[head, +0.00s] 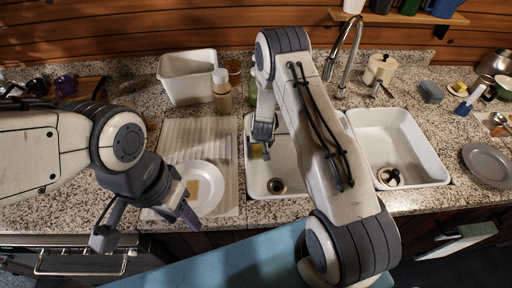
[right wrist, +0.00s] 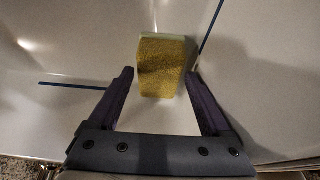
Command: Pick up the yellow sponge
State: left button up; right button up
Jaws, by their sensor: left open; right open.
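The yellow sponge (right wrist: 162,65) is in the white left sink basin (head: 290,160). It has a pale green layer on its far edge and leans near the basin wall. In the head view only a bit of it (head: 257,151) shows beside my right gripper (head: 262,138). My right gripper also shows in the right wrist view (right wrist: 160,77), open, its fingertips on either side of the sponge's near part. Gaps show between the fingers and the sponge. My left gripper (head: 145,226) is open and empty over the counter's front edge, left of the white plate.
A white plate (head: 212,178) with a tan square on it lies on a ribbed mat (head: 226,136). The faucet (head: 351,40) rises behind the sink. The right basin (head: 410,148) holds only something dark at its drain.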

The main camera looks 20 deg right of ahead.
aim_at(259, 146)
jog(key=shift+p+x, duration=0.3)
jog(key=shift+x, duration=1.65)
jog(key=c, duration=1.1)
jog(key=shift+r, duration=0.1)
jog(key=shift+r, duration=0.4)
notch_tip(259, 146, up, 3)
jog(key=shift+s+d+r+b, duration=0.1)
jog(key=shift+s+d+b, duration=0.1)
jog(key=shift+b, duration=0.55)
jog(key=shift+s+d+r+b, duration=0.95)
jog(key=shift+s+d+r, duration=0.25)
jog(key=shift+s, duration=0.2)
jog(key=shift+s+d+r+b, duration=0.95)
jog(key=shift+s+d+r, duration=0.15)
jog(key=shift+s+d, duration=0.25)
jog(key=shift+s+d+r+b, duration=0.95)
jog(key=shift+s+d+r, duration=0.2)
jog(key=shift+s, duration=0.3)
